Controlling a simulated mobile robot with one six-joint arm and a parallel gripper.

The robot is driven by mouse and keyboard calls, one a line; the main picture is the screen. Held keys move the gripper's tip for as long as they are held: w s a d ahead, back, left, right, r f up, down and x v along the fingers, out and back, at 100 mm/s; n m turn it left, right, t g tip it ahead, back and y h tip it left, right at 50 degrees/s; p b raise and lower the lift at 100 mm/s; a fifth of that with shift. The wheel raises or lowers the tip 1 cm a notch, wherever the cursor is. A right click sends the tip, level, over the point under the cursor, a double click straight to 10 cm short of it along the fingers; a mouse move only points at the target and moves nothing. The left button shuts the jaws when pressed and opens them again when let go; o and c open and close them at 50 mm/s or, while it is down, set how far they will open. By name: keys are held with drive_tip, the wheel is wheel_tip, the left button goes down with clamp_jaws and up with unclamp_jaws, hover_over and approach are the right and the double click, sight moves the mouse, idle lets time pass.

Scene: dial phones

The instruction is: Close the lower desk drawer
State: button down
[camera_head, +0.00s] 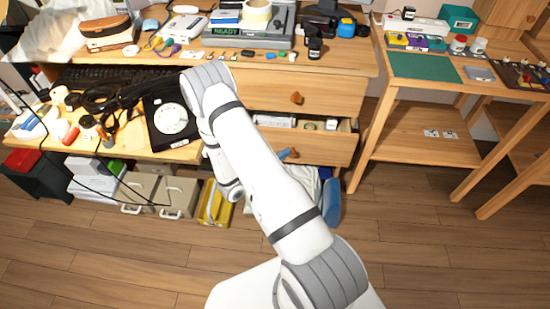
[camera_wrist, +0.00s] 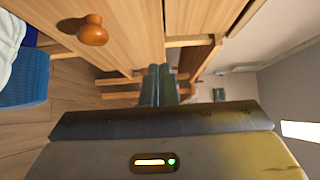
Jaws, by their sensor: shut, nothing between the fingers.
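The lower desk drawer (camera_head: 325,147) is partly open in the head view, and several items show inside it. Its round orange knob shows large at upper left in the wrist view (camera_wrist: 92,30), where the picture is turned sideways. My gripper (camera_wrist: 160,72) is shut and empty, its fingers pointing past the drawer front, apart from the knob. I cannot tell whether the fingers touch the wood. In the head view my arm hides most of the gripper and the drawer's left part. The upper drawer (camera_head: 330,102) is shut, with its knob (camera_head: 296,98) showing.
A side table (camera_head: 415,145) with a green mat (camera_head: 423,66) stands to the right. A black dial phone (camera_head: 172,120) sits on the lower left surface. Boxes (camera_head: 180,197) and a yellow bin (camera_head: 215,205) stand below. The wooden floor in front is clear.

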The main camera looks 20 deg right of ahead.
sight(303, 134)
drive_tip(key=w+d, duration=0.1)
drive_tip(key=d, duration=0.1)
drive_tip(key=w+d, duration=0.1)
drive_tip(key=d, duration=0.1)
drive_tip(key=w+d+b, duration=0.1)
drive_tip(key=d, duration=0.1)
drive_tip(key=shift+w, duration=0.25)
drive_tip(key=shift+w+d, duration=0.2)
drive_tip(key=shift+w, duration=0.2)
